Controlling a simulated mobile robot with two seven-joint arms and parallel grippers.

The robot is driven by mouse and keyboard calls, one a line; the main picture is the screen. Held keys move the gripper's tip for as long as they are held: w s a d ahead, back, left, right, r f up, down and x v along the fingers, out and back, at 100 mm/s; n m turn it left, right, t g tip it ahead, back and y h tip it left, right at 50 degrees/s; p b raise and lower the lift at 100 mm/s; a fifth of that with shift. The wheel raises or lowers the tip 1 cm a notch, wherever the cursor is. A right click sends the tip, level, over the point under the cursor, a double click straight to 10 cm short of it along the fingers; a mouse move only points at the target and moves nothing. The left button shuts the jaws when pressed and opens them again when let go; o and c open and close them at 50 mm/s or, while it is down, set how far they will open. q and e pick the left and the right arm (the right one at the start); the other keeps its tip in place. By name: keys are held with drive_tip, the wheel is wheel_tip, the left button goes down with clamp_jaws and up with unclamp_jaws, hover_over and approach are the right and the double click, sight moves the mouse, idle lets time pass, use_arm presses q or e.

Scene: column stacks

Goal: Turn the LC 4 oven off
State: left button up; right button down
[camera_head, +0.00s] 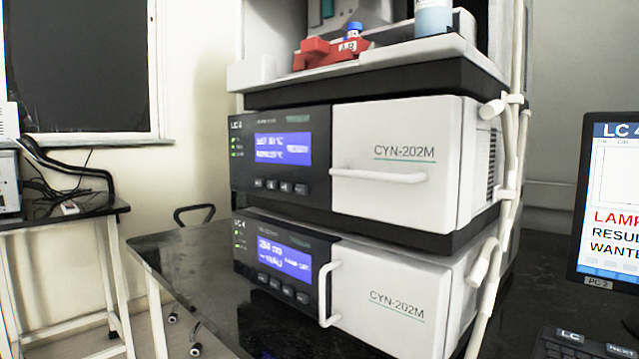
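Two stacked instrument units stand on a dark bench. The upper unit (396,150) has a white door marked CYN-202M with a horizontal handle (379,176). A row of small buttons (280,186) lies below the display. The lower unit (390,310), marked LC 4, has a lit blue display (284,263) and a vertical handle (325,294). Neither gripper is in view.
A tray module (440,52) on top holds a red rack (325,53) and a bottle (433,18). White tubing (509,150) runs down the right side. A monitor (610,240) and keyboard (575,345) stand at right. A side table (60,218) is at left.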

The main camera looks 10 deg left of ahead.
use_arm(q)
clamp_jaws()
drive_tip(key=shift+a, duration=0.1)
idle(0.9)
